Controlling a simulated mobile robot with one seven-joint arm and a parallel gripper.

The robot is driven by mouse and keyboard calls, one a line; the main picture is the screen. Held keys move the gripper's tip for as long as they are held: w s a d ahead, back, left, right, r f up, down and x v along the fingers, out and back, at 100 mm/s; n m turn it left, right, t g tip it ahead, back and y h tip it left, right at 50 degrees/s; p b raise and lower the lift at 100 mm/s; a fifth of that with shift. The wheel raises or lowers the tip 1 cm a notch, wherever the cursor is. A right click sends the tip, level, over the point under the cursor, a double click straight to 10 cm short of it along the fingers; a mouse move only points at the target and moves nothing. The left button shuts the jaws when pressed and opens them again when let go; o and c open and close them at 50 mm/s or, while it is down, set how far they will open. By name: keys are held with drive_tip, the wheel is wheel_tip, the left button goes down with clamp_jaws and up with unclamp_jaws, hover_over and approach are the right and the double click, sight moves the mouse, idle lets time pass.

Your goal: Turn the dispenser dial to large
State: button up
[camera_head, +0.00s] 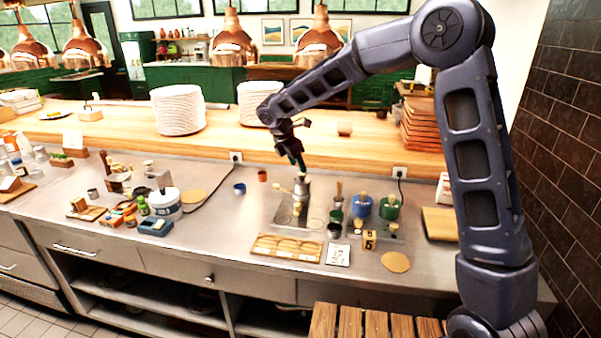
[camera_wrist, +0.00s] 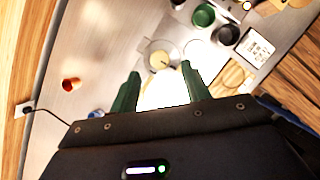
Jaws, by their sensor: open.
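A metal cylinder with a cream top, which looks like the dispenser (camera_head: 303,188), stands on the steel counter near the middle of the head view. In the wrist view a round clear-rimmed vessel with a cream knob (camera_wrist: 158,61) lies just beyond the fingertips; I cannot tell whether this knob is the dial. Size markings are too small to read. My gripper (camera_head: 297,163) hangs above the dispenser, pointing down. In the wrist view its two green fingers (camera_wrist: 159,72) are apart with nothing between them, and a bright pale surface shows behind.
Blue (camera_head: 361,206) and green (camera_head: 389,207) pots stand right of the dispenser. A wooden board with round hollows (camera_head: 286,248) and a white card (camera_head: 339,255) lie in front. The raised wooden shelf (camera_head: 345,142) runs behind.

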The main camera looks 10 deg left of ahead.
sight(300, 174)
drive_tip(key=shift+x, duration=2.25)
drive_tip(key=c, duration=1)
